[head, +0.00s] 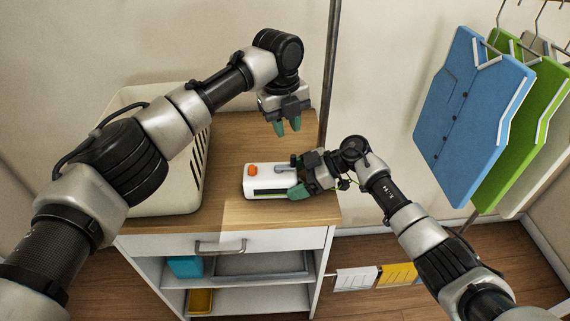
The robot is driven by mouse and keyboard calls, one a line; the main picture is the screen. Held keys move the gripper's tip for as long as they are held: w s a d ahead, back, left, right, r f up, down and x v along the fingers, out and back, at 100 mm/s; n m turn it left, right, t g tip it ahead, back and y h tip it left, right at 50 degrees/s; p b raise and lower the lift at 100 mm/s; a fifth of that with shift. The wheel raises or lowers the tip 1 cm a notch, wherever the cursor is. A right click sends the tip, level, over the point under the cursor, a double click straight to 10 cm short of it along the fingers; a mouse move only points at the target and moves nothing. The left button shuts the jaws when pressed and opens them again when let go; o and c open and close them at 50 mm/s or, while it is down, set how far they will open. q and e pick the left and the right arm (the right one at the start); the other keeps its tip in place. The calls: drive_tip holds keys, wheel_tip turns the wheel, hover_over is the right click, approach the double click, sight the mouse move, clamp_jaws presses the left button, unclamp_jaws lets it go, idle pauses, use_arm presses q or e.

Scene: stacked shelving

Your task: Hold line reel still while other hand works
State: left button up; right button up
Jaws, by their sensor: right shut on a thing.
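The line reel (263,183) is a white rounded box with an orange knob on top and a dark slot along its front. It lies on the wooden top of the cabinet. My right gripper (297,179) is at the reel's right end, shut on it, with a green fingertip against its front right corner. The reel's right end is partly hidden by the gripper. My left gripper (288,127) hangs above and behind the reel, fingers pointing down. Its green fingertips are a little apart with nothing between them.
A cream slotted basket (190,190) stands on the cabinet top (285,214) to the left, partly behind my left arm. A dark pole (330,75) rises behind the cabinet. Shirts (468,115) hang at the right. The cabinet top in front of the reel is clear.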

use_arm(q)
drive_tip(key=shift+s+d+f+m+y, duration=0.25)
drive_tip(key=shift+s+d+m+y, duration=0.35)
drive_tip(key=shift+s+m, duration=0.35)
drive_tip(key=shift+d+f+m, duration=0.1)
drive_tip(key=shift+f+m, duration=0.1)
drive_tip(key=shift+m, duration=0.05)
drive_tip(key=shift+f, duration=2.85)
drive_tip(key=shift+c, duration=0.2)
drive_tip(key=c, duration=0.4)
drive_tip(key=n, duration=0.2)
drive_tip(key=w+n, duration=0.1)
drive_tip(key=shift+w+n, duration=0.1)
drive_tip(key=shift+n, duration=0.3)
